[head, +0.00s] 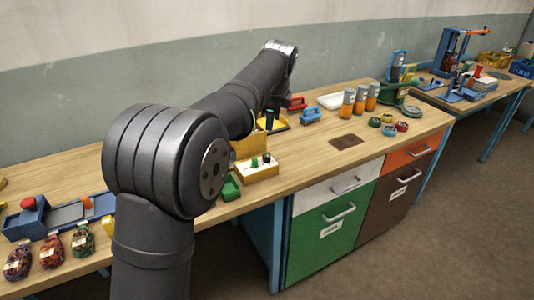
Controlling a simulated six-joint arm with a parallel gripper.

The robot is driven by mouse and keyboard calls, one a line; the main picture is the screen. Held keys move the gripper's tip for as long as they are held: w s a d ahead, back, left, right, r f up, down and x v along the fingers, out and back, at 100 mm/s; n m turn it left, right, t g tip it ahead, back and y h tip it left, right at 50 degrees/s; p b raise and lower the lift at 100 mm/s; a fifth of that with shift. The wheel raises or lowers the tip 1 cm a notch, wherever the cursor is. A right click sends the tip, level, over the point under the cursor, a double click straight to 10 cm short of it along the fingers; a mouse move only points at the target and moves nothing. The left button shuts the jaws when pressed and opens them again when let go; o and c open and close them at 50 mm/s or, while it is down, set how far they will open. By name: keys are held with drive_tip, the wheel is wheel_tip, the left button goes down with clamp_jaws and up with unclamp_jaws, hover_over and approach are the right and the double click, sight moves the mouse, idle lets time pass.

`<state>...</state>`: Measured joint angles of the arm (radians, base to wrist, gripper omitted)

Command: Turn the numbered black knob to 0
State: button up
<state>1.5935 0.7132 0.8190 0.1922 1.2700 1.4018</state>
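I cannot make out a numbered black knob in the head view. A yellow box (262,176) with a pale top and small dark green knobs (266,157) stands on the wooden bench, just right of my arm's big joint. I see no numbers on these knobs. Behind it, a dark upright piece (269,119) stands by a yellow tray (279,127), partly covered by my arm. My arm reaches up and away over the bench, and its far end bends down behind the yellow box. My gripper's fingers cannot be made out there.
Orange-and-grey cylinders (360,100), a white tray (331,100) and small coloured pieces (388,130) stand on the right half of the bench (310,155). A blue device with a red button (28,203) and wrapped bundles (50,250) lie at left. Drawers (335,222) sit below.

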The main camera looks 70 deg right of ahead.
drive_tip(key=f+m, duration=0.1)
drive_tip(key=m, duration=1.2)
approach(267, 155)
drive_tip(key=shift+t, duration=0.3)
drive_tip(key=x, duration=0.8)
drive_tip(key=shift+d+f, duration=0.25)
drive_tip(key=shift+f, duration=0.1)
drive_tip(key=shift+s, duration=0.1)
drive_tip(key=shift+c, duration=0.5)
drive_tip(key=c, duration=0.6)
